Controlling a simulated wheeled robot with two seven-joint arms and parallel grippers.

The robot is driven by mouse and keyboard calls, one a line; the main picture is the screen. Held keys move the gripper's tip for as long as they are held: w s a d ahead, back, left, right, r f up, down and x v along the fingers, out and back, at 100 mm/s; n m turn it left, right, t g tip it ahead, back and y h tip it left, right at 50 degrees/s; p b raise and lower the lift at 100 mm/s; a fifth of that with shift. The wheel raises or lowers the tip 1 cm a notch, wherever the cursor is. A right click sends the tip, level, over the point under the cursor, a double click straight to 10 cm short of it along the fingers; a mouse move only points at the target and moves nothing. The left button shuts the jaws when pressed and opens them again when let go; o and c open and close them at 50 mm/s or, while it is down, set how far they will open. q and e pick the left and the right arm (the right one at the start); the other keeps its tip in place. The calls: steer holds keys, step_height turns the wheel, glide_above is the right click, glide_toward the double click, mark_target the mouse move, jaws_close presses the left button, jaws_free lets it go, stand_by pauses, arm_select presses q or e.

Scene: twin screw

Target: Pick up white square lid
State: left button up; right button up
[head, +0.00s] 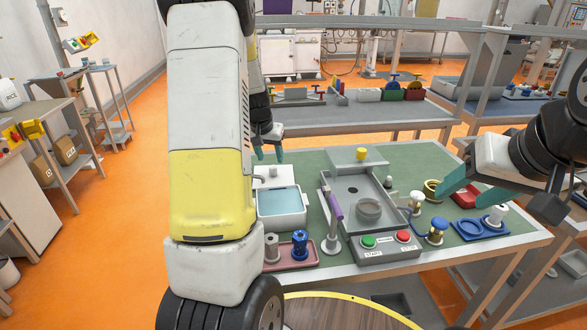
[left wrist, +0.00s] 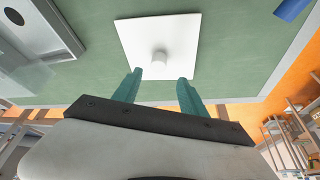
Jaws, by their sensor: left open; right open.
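The white square lid (left wrist: 128,40) lies flat on the green table top in the left wrist view, with a short round knob (left wrist: 159,58) at its middle. In the head view the lid (head: 263,171) shows in part behind the white basin. My left gripper (left wrist: 158,78) is open and empty, its teal fingertips at the lid's near edge and one to each side of the knob's line. In the head view my left gripper (head: 269,155) hangs just above and behind the lid. My right gripper (head: 460,197) is open over the table's right part, apart from the lid.
The white basin (head: 284,222) with blue liquid stands in front of the lid. A grey machine (head: 385,245) with green and red buttons stands right of it. A pink tray (head: 283,266) holds small parts. A blue tray (head: 468,229) lies near my right gripper.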

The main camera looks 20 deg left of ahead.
mark_target(273, 167)
arm_select(q)
steer(key=x, duration=0.4)
steer(key=shift+s+d+f, duration=0.25)
steer(key=shift+d+f, duration=0.05)
steer(key=shift+f, duration=0.2)
steer(key=shift+w+f, duration=0.2)
steer(key=shift+f, duration=0.2)
jaws_close()
